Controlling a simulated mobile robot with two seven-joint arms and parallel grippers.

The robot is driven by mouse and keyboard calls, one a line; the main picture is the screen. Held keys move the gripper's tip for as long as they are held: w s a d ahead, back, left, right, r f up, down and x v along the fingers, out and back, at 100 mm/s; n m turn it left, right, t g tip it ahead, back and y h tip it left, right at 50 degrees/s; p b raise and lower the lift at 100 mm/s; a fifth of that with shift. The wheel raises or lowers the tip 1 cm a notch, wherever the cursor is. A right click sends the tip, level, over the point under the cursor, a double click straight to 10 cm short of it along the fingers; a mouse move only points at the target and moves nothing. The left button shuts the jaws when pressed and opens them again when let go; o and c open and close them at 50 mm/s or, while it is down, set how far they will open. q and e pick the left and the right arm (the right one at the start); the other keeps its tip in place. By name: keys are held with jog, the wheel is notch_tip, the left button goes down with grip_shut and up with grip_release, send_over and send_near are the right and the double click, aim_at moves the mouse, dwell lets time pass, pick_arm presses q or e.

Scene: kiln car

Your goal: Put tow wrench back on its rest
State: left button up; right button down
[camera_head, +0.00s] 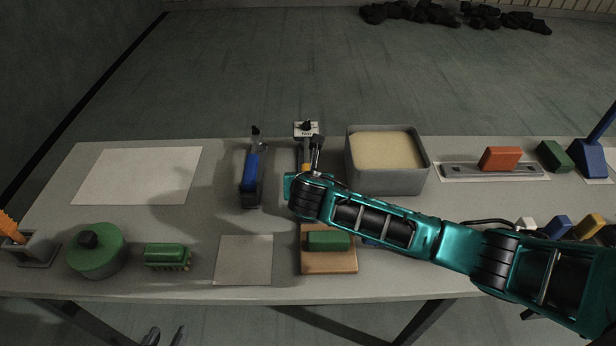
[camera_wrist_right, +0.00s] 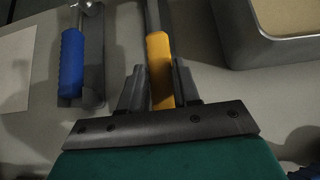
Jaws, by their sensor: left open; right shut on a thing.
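The yellow-handled tool, taken as the tow wrench (camera_wrist_right: 159,60), has a metal shank. In the right wrist view its handle stands between the fingers of my right gripper (camera_wrist_right: 155,88), which is shut on it. In the head view my right arm covers most of the handle, and a little yellow (camera_head: 306,168) shows. A small white label card (camera_head: 306,129) with a dark piece on it stands just behind. Whether the tool touches a rest cannot be told. My left gripper (camera_head: 165,338) is open and empty at the bottom edge, in front of the table.
A blue-handled tool (camera_head: 251,172) lies on a grey rest to the left. A grey tub (camera_head: 388,184) of pale material stands close on the right. Green blocks, a round green pot (camera_head: 96,252) and an orange block (camera_head: 500,158) are also on the table (camera_head: 130,270).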

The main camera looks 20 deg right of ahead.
jog(key=shift+f, duration=0.35)
jog(key=c, duration=0.8)
grip_release()
jog(key=shift+f, duration=0.1)
jog(key=shift+o, duration=0.3)
jog(key=shift+f, duration=0.1)
jog(key=shift+r+p, duration=0.6)
jog(key=shift+r, duration=3)
